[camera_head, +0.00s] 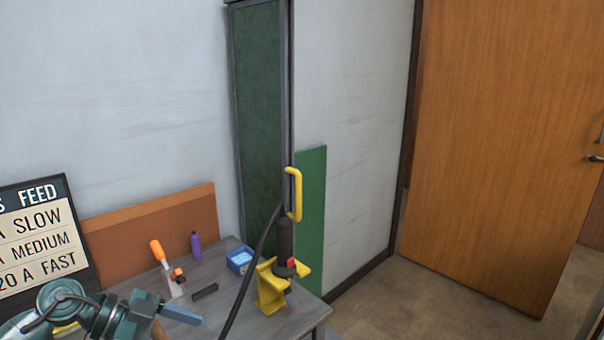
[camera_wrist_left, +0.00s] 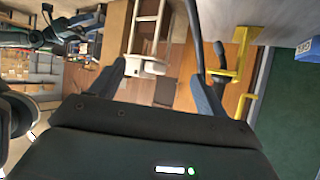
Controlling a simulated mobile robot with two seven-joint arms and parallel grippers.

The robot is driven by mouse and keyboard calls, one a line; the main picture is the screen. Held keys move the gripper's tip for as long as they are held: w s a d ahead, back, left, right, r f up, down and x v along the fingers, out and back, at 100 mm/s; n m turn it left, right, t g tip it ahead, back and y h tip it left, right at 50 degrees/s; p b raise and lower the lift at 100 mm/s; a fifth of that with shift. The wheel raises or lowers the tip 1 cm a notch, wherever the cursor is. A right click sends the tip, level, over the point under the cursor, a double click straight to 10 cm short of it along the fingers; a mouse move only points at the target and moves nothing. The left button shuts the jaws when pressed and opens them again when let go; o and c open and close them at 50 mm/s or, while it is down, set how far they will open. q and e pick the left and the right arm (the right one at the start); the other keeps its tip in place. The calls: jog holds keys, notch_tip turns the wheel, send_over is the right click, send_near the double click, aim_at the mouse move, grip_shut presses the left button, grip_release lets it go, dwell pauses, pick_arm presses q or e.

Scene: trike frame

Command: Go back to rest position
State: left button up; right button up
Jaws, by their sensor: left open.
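My left gripper (camera_head: 165,308) comes in at the lower left of the head view, over the front of the grey workbench (camera_head: 230,315). Its blue-grey fingers are apart. In the left wrist view the two fingers stand wide open (camera_wrist_left: 162,85) with nothing held between them. A brown shape by the fingers in the head view is partly hidden, so I cannot tell what it is. A teal arm-like part (camera_wrist_left: 62,32) shows small at the upper left of the wrist view, but I cannot make out a right gripper on it.
A dark cabled tool (camera_head: 285,240) stands upright in a yellow holder (camera_head: 270,290), right of my gripper. An orange-handled tool (camera_head: 159,252), a purple bottle (camera_head: 195,246) and a blue box (camera_head: 240,260) sit on the bench. A feed sign (camera_head: 40,235) stands left. Floor is clear before the wooden door (camera_head: 500,140).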

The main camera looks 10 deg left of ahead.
pick_arm(q)
jog(key=s+d+f+n+t+h+b, duration=0.1)
jog(key=s+d+t+h, duration=0.15)
jog(key=d, duration=0.25)
jog(key=s+d+t+h+b, duration=0.2)
jog(key=d+t+h, duration=0.2)
jog(key=d, duration=0.2)
jog(key=s+f+n+y+p, duration=0.8)
jog(key=f+n+y+p, duration=0.2)
jog(key=y, duration=0.4)
jog(key=shift+s+d+f+n+p, duration=0.2)
jog(key=shift+s+f+n+p, duration=0.3)
jog(key=shift+p, duration=0.75)
pick_arm(e)
jog(key=r, duration=0.1)
jog(key=d+r, duration=0.1)
jog(key=g+h, duration=0.1)
jog(key=shift+s+d+r, duration=0.25)
jog(key=shift+s+r, duration=0.1)
jog(key=shift+r, duration=0.05)
pick_arm(q)
jog(key=shift+w+f+t, duration=0.1)
jog(key=shift+f+t, duration=0.15)
jog(key=shift+f, duration=0.05)
jog(key=shift+c, duration=0.3)
pick_arm(e)
jog(key=shift+f, duration=0.2)
